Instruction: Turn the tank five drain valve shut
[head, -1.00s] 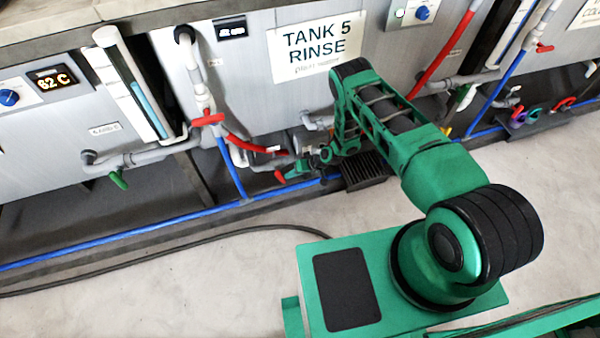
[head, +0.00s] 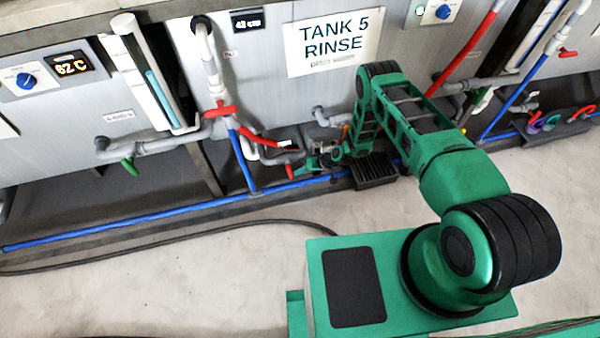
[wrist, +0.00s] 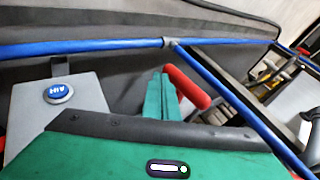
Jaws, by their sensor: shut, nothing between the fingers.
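The tank five sign (head: 333,42) hangs on the grey tank front in the head view. Below it, a grey drain pipe runs low toward a small red handle (head: 292,171), apparently the drain valve's lever. My gripper (head: 312,163) is low under the tank, just right of that handle. In the wrist view the red handle (wrist: 188,88) slants beside my green fingers (wrist: 161,97). The fingers are together with nothing between them. Whether they touch the handle I cannot tell. The valve body is hidden.
A red-handled valve (head: 221,111) sits on the upright pipe to the left, with a red hose beside it. A green handle (head: 130,164) hangs at the left tank. A blue pipe (head: 150,214) runs along the floor edge. A black grate (head: 375,170) is right of my gripper.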

